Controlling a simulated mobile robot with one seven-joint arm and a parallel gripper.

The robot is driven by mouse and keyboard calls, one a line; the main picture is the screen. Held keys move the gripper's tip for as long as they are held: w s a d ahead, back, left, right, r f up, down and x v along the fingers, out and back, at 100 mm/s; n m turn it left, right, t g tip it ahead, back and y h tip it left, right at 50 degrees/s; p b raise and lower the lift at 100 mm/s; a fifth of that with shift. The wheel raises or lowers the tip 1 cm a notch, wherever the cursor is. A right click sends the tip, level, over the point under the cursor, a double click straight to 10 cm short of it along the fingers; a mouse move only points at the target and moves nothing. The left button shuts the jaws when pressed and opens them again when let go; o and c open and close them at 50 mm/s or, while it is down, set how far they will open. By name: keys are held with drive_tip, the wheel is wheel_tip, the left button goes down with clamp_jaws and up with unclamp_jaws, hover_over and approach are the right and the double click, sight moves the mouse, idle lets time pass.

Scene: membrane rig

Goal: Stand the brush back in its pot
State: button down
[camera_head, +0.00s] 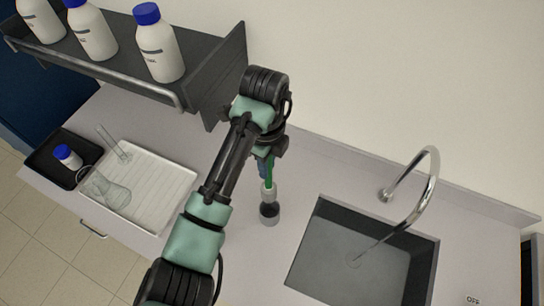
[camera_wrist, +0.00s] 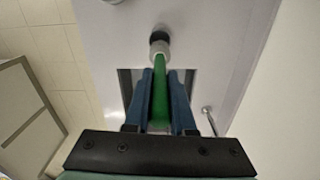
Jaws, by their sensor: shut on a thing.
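My gripper (camera_wrist: 160,75) is shut on the brush's green handle (camera_wrist: 159,95), with one blue finger on each side. In the head view the brush (camera_head: 269,170) hangs roughly upright below my wrist, over the counter left of the sink. Below its handle are a pale collar and a dark lower part (camera_head: 269,209) with a light grey base. The pale and dark end also shows in the wrist view (camera_wrist: 159,39). I cannot tell whether the dark part is bristles or the pot, or whether it touches the counter. No separate pot is clear.
A sink (camera_head: 350,262) with a curved tap (camera_head: 432,185) is on the right. A white ribbed tray (camera_head: 166,185) with glassware and a black tray (camera_head: 48,170) with a small bottle are on the left. A shelf (camera_head: 115,68) with bottles stands behind my arm.

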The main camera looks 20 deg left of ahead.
sight(268, 191)
drive_tip(key=shift+d+f+m, duration=0.15)
drive_tip(key=shift+f+m, duration=0.25)
drive_tip(key=shift+f+b, duration=0.5)
drive_tip(key=shift+f, duration=1.2)
drive_tip(key=shift+f+b, duration=3.1)
drive_tip(key=shift+f, duration=1.2)
